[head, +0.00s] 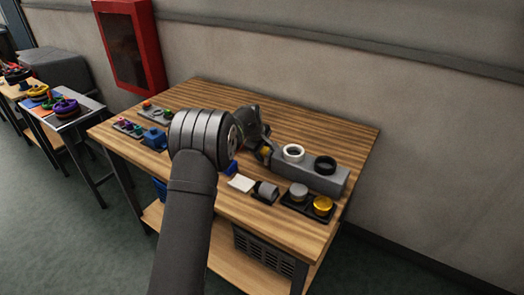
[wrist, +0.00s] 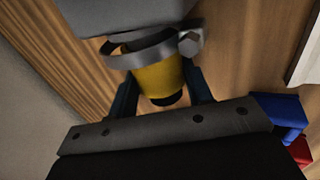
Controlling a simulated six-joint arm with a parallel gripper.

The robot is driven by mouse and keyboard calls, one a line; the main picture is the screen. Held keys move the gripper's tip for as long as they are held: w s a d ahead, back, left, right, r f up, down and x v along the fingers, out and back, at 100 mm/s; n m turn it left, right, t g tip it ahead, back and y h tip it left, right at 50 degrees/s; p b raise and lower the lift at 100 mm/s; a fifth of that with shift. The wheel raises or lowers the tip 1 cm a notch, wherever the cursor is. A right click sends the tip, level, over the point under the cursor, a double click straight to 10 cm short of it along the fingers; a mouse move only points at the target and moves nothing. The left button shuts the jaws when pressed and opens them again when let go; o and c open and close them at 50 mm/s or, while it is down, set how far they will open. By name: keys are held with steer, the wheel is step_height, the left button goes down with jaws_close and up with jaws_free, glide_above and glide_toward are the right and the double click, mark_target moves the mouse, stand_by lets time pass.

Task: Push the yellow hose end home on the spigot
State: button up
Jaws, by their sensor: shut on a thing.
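The yellow hose end (wrist: 158,80) sits between the two dark fingers of my gripper (wrist: 163,88), which is shut on it. In the head view a small bit of the yellow hose end (head: 265,151) shows beside my gripper (head: 262,143), at the left end of the grey tank block (head: 318,178). In the wrist view a metal clamp ring (wrist: 140,52) with a bolt lies around the hose's far end, close against the grey block (wrist: 125,14). The spigot is hidden, so I cannot tell how deep the hose sits on it.
A white ring (head: 293,153) and a black ring (head: 325,165) top the tank block. A dark tray (head: 308,208) with a grey and a yellow cap, a white block (head: 241,183) and a grey cylinder (head: 267,190) lie in front. Small coloured parts lie at the table's left.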

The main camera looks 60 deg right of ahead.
steer(key=shift+s, duration=0.7)
steer(key=o, duration=1.2)
steer(key=shift+o, duration=0.2)
steer(key=shift+w, duration=0.1)
steer(key=v, duration=1.7)
steer(key=shift+a+r, duration=0.15)
steer(key=x, duration=1.7)
steer(key=shift+w, duration=0.1)
